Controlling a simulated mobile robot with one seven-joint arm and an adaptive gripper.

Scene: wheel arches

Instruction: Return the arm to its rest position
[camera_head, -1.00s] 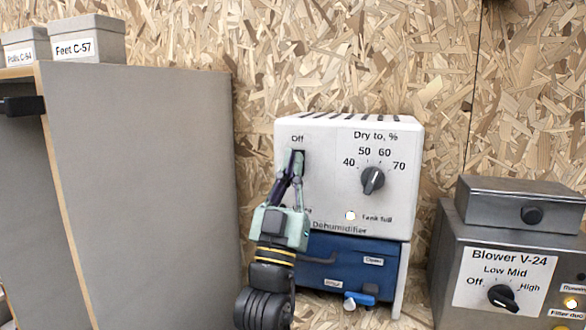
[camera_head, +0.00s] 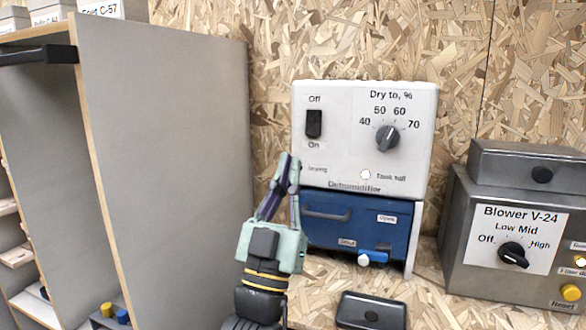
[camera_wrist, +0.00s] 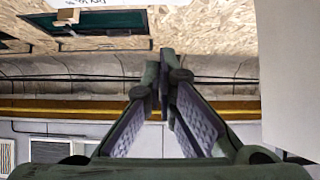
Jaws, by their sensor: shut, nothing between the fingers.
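My gripper (camera_head: 288,160) is shut and empty, its fingers pointing up, in front of the lower left of the white dehumidifier (camera_head: 335,95). It shows clear below the black Off/On switch (camera_head: 313,123), though the exact gap in depth is hard to judge. In the wrist view the closed fingertips (camera_wrist: 165,58) meet with nothing between them. I cannot tell for sure which way the switch is set. The dryness dial (camera_head: 388,138) is to the right of the switch.
A blue drawer (camera_head: 345,222) sits under the dehumidifier's white front. A grey cabinet (camera_head: 170,150) stands close on the left. The Blower V-24 (camera_head: 505,245) stands to the right. A dark box (camera_head: 371,311) lies in front on the chipboard surface.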

